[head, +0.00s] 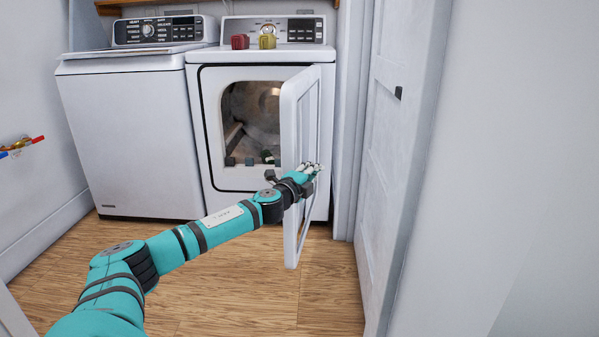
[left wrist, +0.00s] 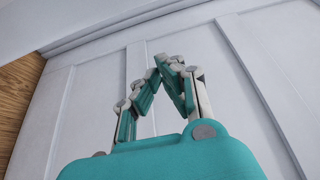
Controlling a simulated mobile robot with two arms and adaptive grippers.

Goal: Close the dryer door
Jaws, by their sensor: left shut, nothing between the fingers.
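The dryer (head: 216,150) stands at the back, right of the washer. Its white door (head: 291,112) is hinged on the right and swung wide open towards me, so the drum opening (head: 250,105) shows. A few small dark objects lie at the bottom of the opening. My left gripper (head: 316,168) is at the door's outer edge, at about mid height and partly past it; I cannot tell whether it touches the door. In the left wrist view its fingers (left wrist: 166,62) meet at the tips with nothing between them. My right gripper is not in view.
The washer (head: 130,140) stands left of the dryer. A red block (head: 240,42) and a yellow object (head: 267,41) sit on top of the dryer. A white panelled room door (head: 385,130) and wall are on the right. The wood floor (head: 230,290) in front is clear.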

